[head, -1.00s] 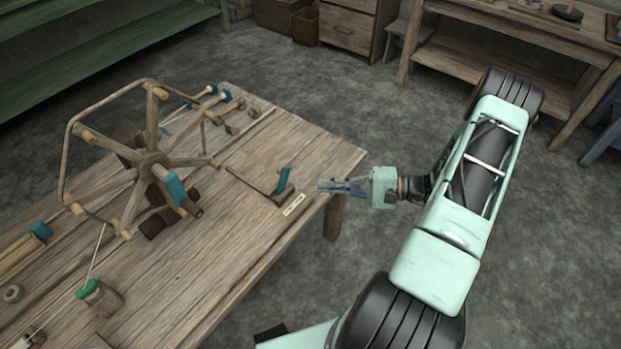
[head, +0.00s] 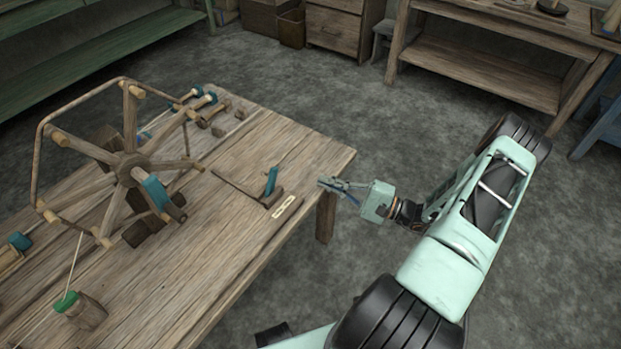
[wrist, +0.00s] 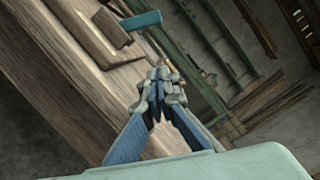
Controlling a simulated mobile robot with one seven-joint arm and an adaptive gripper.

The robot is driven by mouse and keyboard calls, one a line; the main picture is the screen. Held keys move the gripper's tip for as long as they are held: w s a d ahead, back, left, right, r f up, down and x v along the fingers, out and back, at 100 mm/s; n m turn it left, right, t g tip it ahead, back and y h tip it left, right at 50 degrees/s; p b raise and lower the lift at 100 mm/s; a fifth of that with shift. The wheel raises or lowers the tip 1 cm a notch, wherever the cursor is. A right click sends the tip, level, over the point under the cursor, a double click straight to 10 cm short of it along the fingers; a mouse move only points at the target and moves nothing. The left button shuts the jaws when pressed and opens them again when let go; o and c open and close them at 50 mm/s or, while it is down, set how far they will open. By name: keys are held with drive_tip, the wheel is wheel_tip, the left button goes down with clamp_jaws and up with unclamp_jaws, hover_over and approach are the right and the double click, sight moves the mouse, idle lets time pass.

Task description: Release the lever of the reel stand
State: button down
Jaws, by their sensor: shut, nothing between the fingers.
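The reel stand's lever (head: 271,181) has a teal upright handle and stands near the table's right edge. A thin dark rod runs left from its base toward the reel (head: 130,170), a wooden wheel with several spokes and one teal spoke handle. A small pale label (head: 284,208) lies in front of the lever. My gripper (head: 324,183) is shut and empty, beside the table's right edge, to the right of the lever and apart from it. In the wrist view the fingertips (wrist: 158,84) meet, and the teal handle (wrist: 140,21) shows beyond them, up and left.
The wooden table (head: 200,255) has bare boards around the lever. A green-topped spool (head: 78,307) stands at the front left. Several teal-ended pegs (head: 204,97) lie at the far edge. A workbench (head: 490,75) stands at the back right.

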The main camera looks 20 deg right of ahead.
sight(271, 183)
drive_tip(key=b+x, duration=0.1)
drive_tip(key=x, duration=0.8)
drive_tip(key=shift+s, duration=0.1)
drive_tip(key=shift+s+a+r, duration=0.5)
drive_tip(key=shift+s+a, duration=0.05)
drive_tip(key=shift+a, duration=0.3)
drive_tip(key=shift+s+a+r, duration=0.35)
drive_tip(key=shift+s+a, duration=0.1)
drive_tip(key=shift+a, duration=0.15)
